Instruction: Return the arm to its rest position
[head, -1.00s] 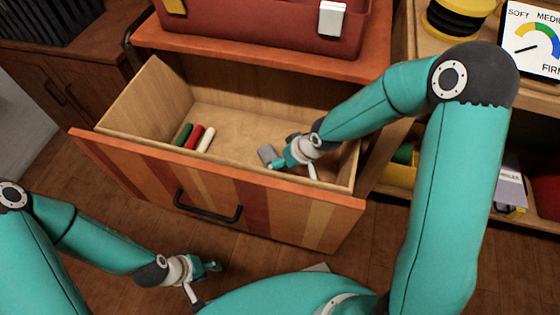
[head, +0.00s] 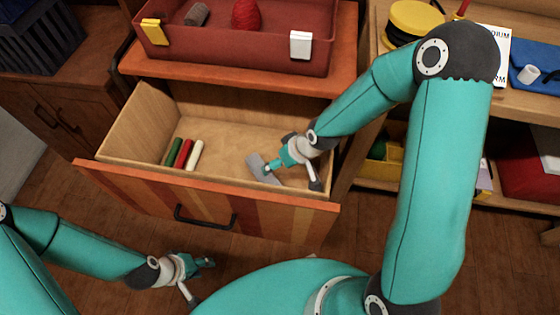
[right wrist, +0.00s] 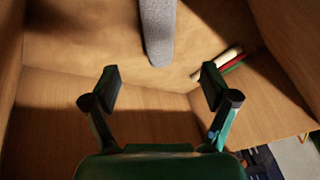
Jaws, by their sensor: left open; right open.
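My right gripper (head: 292,178) is inside the open drawer (head: 205,198), at its right part. In the right wrist view its two fingers (right wrist: 160,82) are spread with nothing between them. A grey bar (head: 257,166) lies in the drawer just left of this gripper. It also shows beyond the fingertips in the right wrist view (right wrist: 158,35), and it looks apart from the fingers there. My left gripper (head: 201,279) is open and empty, low in front of the drawer, above the wooden floor.
Green, red (head: 184,153) and white sticks lie side by side in the drawer's left part. The drawer's walls surround my right gripper. A red toolbox (head: 240,55) stands on the orange top above. Shelves with a yellow bin (head: 383,172) stand at the right.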

